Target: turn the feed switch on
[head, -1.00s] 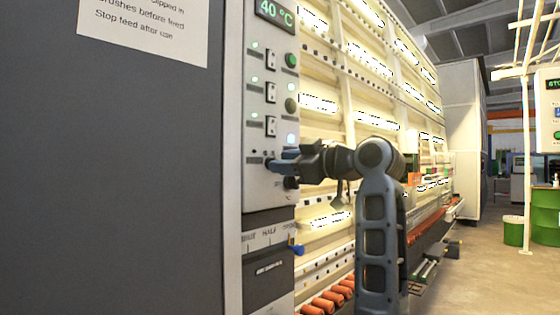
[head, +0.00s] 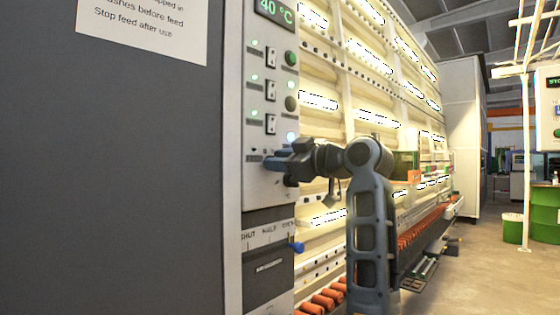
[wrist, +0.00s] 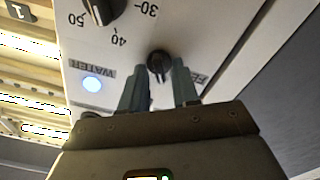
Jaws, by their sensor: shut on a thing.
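The control panel (head: 270,195) stands left of centre in the head view. My gripper (head: 273,163) reaches its lower part from the right. In the wrist view my gripper (wrist: 158,80) has its two fingers on either side of a small dark switch (wrist: 158,63) and is shut on it. A label starting with "FE" (wrist: 195,78) is partly hidden by the right finger, so I take this as the feed switch. In the head view my fingers cover the switch, and its exact setting is unclear.
A lit lamp (wrist: 92,83) marked WATER and a numbered black dial (wrist: 103,10) are close by in the wrist view. Several rocker switches (head: 271,92) run up the panel. A blue-ended lever (head: 297,247) sticks out below. Free floor (head: 480,265) lies to the right.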

